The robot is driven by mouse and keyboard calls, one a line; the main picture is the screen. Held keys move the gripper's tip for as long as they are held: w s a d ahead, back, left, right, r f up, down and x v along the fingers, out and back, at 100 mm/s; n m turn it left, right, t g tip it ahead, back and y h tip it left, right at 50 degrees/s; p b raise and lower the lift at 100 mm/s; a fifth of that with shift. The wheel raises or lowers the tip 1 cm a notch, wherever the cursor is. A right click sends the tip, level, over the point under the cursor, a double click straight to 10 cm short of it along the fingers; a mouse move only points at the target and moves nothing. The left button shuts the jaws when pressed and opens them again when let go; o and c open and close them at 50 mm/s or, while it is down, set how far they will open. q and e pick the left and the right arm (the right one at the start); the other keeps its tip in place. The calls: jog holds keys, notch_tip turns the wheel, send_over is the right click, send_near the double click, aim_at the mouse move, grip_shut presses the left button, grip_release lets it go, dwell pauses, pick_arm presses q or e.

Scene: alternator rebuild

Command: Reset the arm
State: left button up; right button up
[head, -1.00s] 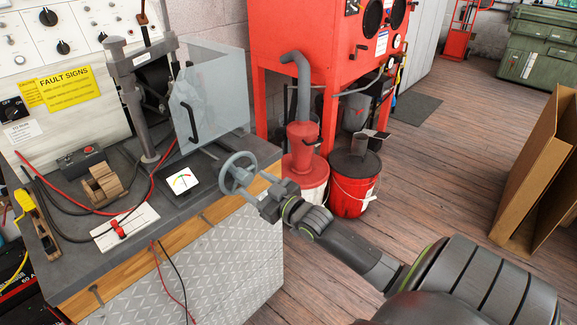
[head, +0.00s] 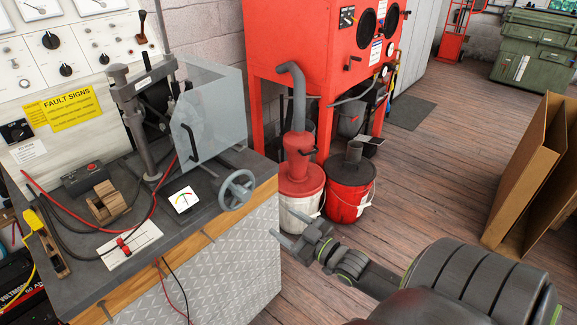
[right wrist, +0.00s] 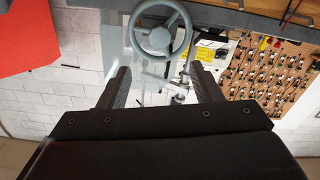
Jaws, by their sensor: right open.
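My right gripper (head: 293,238) is open and empty in the head view, in the air off the right front corner of the test bench (head: 218,222). It is apart from the grey handwheel (head: 237,190) on the bench's front edge. In the right wrist view the two dark fingers (right wrist: 159,88) are spread, with the handwheel (right wrist: 160,30) beyond them and nothing held between them. My left gripper is not in view.
A red bucket (head: 349,190) and a red-topped white bucket (head: 300,208) stand on the floor behind my right gripper, below a red cabinet (head: 300,35). Cardboard (head: 520,180) leans at the right. The wooden floor between is clear.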

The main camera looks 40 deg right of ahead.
dwell(0.3)
jog(key=s+d+f+m+g+h, duration=0.1)
jog(key=s+f+g, duration=0.25)
jog(key=f, duration=0.65)
jog(key=s+d+f+m+g+h, duration=0.15)
jog(key=s+f, duration=0.25)
jog(key=f, duration=0.6)
jog(key=s+d+f+m+g+h, duration=0.1)
jog(key=s+f+g, duration=0.25)
jog(key=f, duration=0.65)
jog(key=s+a+f+g, duration=0.2)
jog(key=s+a+f, duration=0.2)
jog(key=s, duration=0.4)
jog(key=s+a+f+g+y, duration=0.1)
jog(key=s+a+f+g, duration=0.2)
jog(key=s+f, duration=0.4)
jog(key=s+a+f+g, duration=0.3)
jog(key=s+a+f, duration=0.2)
jog(key=s, duration=0.5)
jog(key=shift+s+a+f, duration=0.2)
jog(key=shift+a+f, duration=0.05)
jog(key=shift+f, duration=0.4)
jog(key=shift+m, duration=0.25)
